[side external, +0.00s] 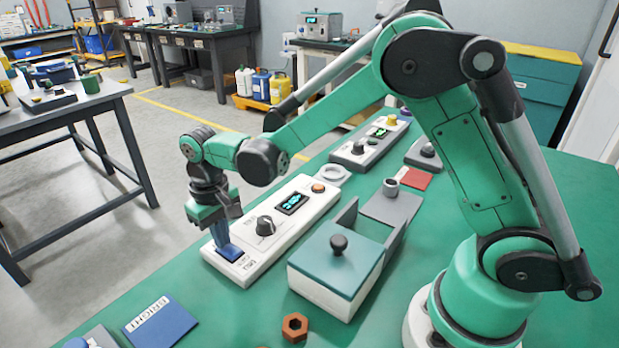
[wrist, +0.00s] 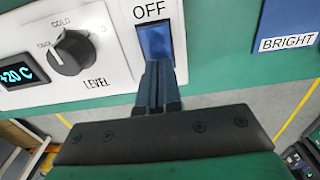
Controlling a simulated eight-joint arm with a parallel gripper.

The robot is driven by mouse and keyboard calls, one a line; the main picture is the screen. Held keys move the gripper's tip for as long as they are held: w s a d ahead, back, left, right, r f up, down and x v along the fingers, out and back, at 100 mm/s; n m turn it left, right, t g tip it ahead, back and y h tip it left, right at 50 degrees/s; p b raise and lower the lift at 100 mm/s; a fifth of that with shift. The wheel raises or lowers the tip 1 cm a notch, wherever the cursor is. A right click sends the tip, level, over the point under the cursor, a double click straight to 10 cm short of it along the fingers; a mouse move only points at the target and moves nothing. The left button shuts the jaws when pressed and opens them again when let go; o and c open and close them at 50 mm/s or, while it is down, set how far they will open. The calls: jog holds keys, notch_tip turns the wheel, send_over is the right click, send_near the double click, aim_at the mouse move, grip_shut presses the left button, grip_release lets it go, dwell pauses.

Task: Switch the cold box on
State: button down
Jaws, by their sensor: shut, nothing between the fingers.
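A long white control panel (side external: 268,243) lies on the green table, with a dark knob (side external: 265,226), a lit display (side external: 292,203) and a blue rocker switch (side external: 237,257) at its near end.
A white box with a teal lid (side external: 335,257) stands right of the panel. A blue "BRIGHT" plate (side external: 160,322) and a brown hex nut (side external: 295,327) lie at the front. Other control units (side external: 370,142) stand behind. The table between panel and plate is clear.

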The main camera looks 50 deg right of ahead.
jog(key=shift+r, duration=3.35)
jog(key=s+d+r+t, duration=0.3)
jog(key=s+d+t, duration=0.4)
jog(key=s, duration=0.4)
jog(key=shift+d+r, duration=0.25)
jog(key=shift+d, duration=0.15)
